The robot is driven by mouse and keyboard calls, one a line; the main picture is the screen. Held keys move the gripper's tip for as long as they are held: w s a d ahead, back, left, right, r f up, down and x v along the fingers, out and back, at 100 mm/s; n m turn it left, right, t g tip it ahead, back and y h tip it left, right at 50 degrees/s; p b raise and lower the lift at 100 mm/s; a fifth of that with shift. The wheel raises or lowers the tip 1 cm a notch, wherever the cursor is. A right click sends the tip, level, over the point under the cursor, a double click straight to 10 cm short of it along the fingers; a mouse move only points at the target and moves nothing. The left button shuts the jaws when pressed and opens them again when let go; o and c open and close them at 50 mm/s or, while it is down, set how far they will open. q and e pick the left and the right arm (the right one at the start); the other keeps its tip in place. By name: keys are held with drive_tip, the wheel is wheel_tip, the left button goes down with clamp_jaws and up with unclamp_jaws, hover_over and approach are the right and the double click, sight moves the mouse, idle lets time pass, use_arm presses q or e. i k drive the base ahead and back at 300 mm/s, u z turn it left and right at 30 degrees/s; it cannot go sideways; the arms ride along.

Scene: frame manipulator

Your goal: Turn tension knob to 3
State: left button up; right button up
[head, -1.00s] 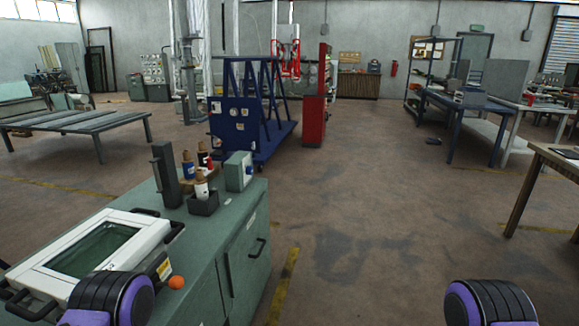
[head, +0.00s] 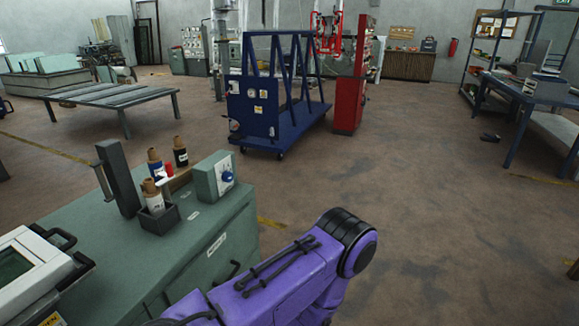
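A small grey-green box (head: 205,180) stands on the near cabinet's top, with a blue knob (head: 227,177) on its right-hand face. The knob's markings and setting are too small to read, and no label names it as the tension knob. One of my purple arms reaches in from the bottom, and its black-ringed joint lies to the right of the cabinet, apart from the box in the picture. Neither gripper shows.
The green cabinet (head: 120,262) carries a dark upright post (head: 118,178), bottles and a small black bin (head: 160,218). A white-framed unit (head: 30,275) sits at its left. A blue cart (head: 253,108) and red cabinet (head: 348,103) stand beyond. Open floor lies to the right.

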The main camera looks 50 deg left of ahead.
sight(227, 176)
drive_tip(key=u, duration=0.05)
drive_tip(key=i, duration=1.2)
drive_tip(key=u, duration=1.3)
drive_tip(key=i, duration=1.05)
drive_tip(key=u, duration=0.95)
